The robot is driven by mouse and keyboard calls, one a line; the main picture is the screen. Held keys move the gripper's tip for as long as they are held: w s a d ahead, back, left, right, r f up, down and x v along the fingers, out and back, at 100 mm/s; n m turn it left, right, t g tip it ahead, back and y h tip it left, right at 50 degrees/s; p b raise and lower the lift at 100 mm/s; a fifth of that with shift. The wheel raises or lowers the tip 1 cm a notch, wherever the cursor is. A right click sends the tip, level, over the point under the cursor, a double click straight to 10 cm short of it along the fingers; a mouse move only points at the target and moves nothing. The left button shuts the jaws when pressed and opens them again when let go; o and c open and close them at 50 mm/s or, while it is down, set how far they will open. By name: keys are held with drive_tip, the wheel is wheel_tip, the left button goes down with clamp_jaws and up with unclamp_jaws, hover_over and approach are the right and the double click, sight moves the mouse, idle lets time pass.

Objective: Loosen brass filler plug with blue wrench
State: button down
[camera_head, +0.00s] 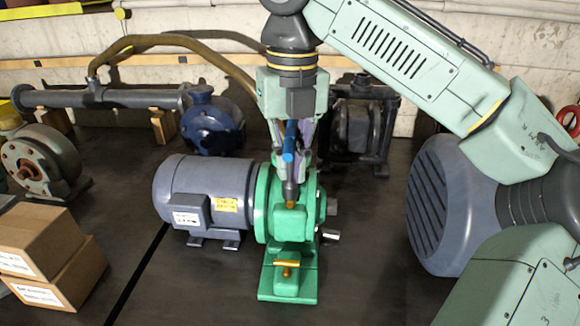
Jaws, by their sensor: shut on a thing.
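The blue wrench (288,142) is upright in my gripper (293,162), which is shut on it. Its grey lower end points down at the brass filler plug (291,204) on top of the green pump housing (290,222). The wrench end appears to meet the plug; I cannot tell whether it is seated on it. The gripper is above the pump, and its fingers partly hide the wrench.
A grey motor (205,192) joins the pump's left side. A brass fitting (287,268) sits low on the pump's front. Cardboard boxes (45,262) stand at left. A dark blue pump (212,125) and a dark machine (358,128) stand behind.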

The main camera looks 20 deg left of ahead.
sight(290, 132)
drive_tip(key=shift+r, duration=2.5)
